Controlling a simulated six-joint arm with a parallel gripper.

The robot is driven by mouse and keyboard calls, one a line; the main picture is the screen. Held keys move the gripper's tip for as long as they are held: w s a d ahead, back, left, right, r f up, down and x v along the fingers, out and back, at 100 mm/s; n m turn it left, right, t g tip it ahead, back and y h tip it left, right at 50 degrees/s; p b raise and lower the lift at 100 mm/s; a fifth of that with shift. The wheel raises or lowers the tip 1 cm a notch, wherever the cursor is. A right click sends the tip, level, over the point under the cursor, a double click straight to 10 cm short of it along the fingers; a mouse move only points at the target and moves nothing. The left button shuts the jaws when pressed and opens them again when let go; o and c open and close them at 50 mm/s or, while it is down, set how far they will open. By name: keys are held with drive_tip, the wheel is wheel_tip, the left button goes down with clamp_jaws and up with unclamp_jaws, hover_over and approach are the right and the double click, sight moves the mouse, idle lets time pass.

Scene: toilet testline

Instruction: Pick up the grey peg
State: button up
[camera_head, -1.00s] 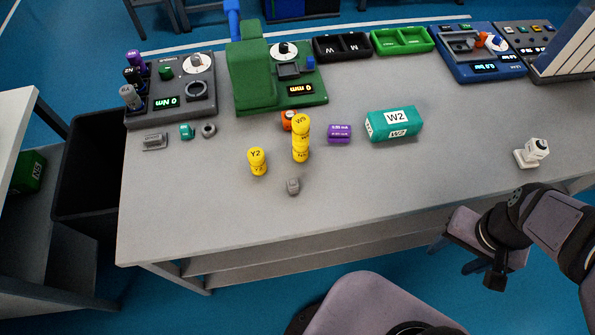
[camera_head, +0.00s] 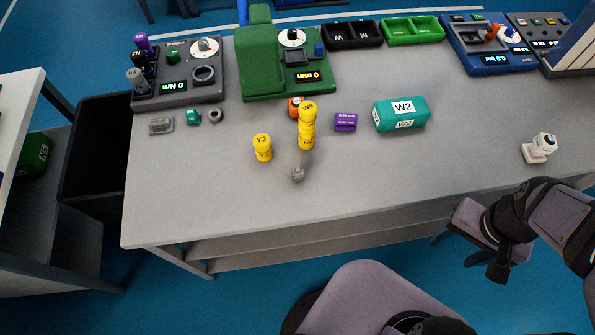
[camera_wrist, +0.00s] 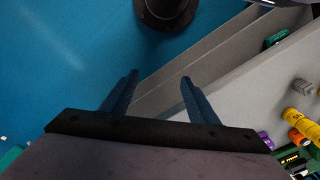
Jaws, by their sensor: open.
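A small grey piece (camera_head: 297,174), which looks like the grey peg, stands alone on the grey table in front of the yellow cylinders. A second grey peg-like cylinder (camera_head: 136,80) stands in the dark rack at the table's left end, so I cannot be sure which is meant. My gripper (camera_wrist: 158,80) shows in the wrist view with its two dark blue fingers apart and nothing between them. It is away from the grey piece, over the blue floor and the table's side. I cannot make out its fingertips in the head view.
A yellow stack (camera_head: 307,125) and a shorter yellow Y2 cylinder (camera_head: 262,147) stand just behind the grey piece. A purple block (camera_head: 345,122), a teal W2 box (camera_head: 402,114) and a white piece (camera_head: 539,148) are to the right. The table's front is clear.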

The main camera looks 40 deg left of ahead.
drive_tip(key=c, duration=0.3)
drive_tip(key=m+g+y+b, duration=0.8)
drive_tip(key=g+y+b, duration=0.25)
drive_tip(key=g, duration=0.35)
hover_over(300, 168)
drive_tip(key=v, duration=0.3)
drive_tip(key=f, duration=0.1)
drive_tip(key=shift+y, duration=0.45)
wheel_tip(300, 168, down, 8)
drive_tip(key=shift+d+r+p, duration=0.1)
drive_tip(key=shift+r+p, duration=0.05)
drive_tip(key=shift+p, duration=0.2)
drive_tip(key=shift+s+a, duration=0.45)
drive_tip(key=shift+s, duration=0.05)
drive_tip(key=shift+p+x, duration=1.15)
drive_tip(key=shift+x, duration=1.95)
